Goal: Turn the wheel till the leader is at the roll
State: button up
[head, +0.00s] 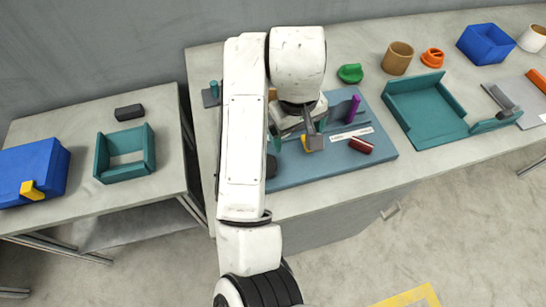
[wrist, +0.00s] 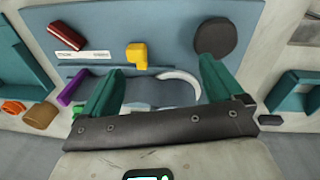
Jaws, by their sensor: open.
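A blue-grey board (head: 378,157) lies on the table and carries the film parts. A white strip with small print (wrist: 84,54), perhaps the leader, lies on it beside a yellow piece (wrist: 137,55). A dark round disc (wrist: 214,37) lies near the board's end. A white curved rim (wrist: 181,77), perhaps of the wheel, shows between my fingers; its other side is hidden. My gripper (wrist: 162,66) is open, its green fingers spread over the board, with nothing gripped. In the head view my arm hides much of the board's left part.
A purple post (head: 352,109) stands on the board, with a dark red block (head: 361,145) near its front edge. A teal tray (head: 422,128), brown cup (head: 397,58) and blue bin (head: 486,43) stand to the right. A second table at left holds a teal box (head: 127,176).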

jog(key=s+a+r+n+g, duration=0.1)
jog(key=s+a+r+n, duration=0.1)
jog(key=a, duration=0.6)
jog(key=shift+y, duration=0.4)
jog(key=f+b, duration=0.1)
jog(key=f, duration=0.1)
jog(key=f+b, duration=0.1)
jog(key=f, duration=0.2)
jog(key=f+b, duration=0.1)
jog(key=f, duration=0.2)
jog(key=shift+d, duration=0.3)
jog(key=shift+f, duration=1.3)
jog(key=c, duration=1)
jog(key=shift+c, duration=0.2)
